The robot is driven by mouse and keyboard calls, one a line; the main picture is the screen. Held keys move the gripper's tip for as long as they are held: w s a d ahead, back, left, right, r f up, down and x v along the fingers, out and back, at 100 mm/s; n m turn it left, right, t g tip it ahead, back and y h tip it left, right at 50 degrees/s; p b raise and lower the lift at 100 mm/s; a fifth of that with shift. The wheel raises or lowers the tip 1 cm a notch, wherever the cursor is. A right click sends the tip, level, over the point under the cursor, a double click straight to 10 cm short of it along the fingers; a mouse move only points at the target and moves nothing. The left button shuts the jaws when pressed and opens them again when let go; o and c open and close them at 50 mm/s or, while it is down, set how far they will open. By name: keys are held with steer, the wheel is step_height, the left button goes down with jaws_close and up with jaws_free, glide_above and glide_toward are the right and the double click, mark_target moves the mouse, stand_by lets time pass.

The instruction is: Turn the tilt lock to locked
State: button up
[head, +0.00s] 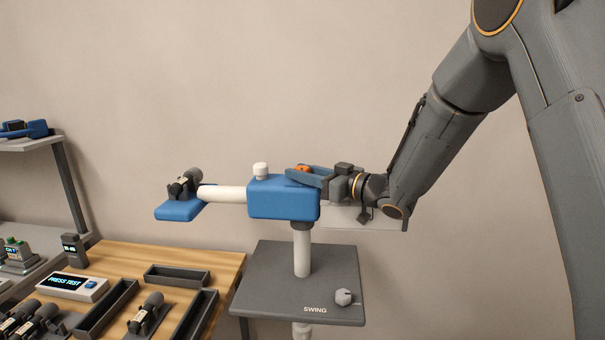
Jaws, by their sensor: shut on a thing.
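A blue block (280,200) sits on top of a white upright post (302,254). My gripper (303,171) reaches in from the right and is shut on an orange knob (304,168) at the block's upper right, which I take to be the tilt lock. The fingers hide most of the knob, so its setting and any mark on it cannot be read. A white knob (261,170) stands on the block's top left. A white bar (223,194) runs left from the block to a blue plate (180,210) carrying a dark cylindrical device (187,181).
The post rises from a grey stand (270,290) marked SWING, with a light grey knob (343,297). At lower left, a wooden table (215,260) holds dark trays (178,276), dark devices and a PRESS TEST display (72,286). A shelf (30,143) stands far left.

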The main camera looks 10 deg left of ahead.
steer(key=shift+m+t+h, duration=0.3)
steer(key=shift+m+t, duration=0.1)
steer(key=shift+t, duration=0.1)
steer(key=o, duration=1.1)
steer(key=shift+c, duration=0.2)
steer(key=shift+d, duration=0.1)
steer(key=b+v, duration=0.2)
steer(key=v, duration=0.5)
steer(key=shift+s+d+b, duration=0.25)
steer(key=shift+b, duration=0.1)
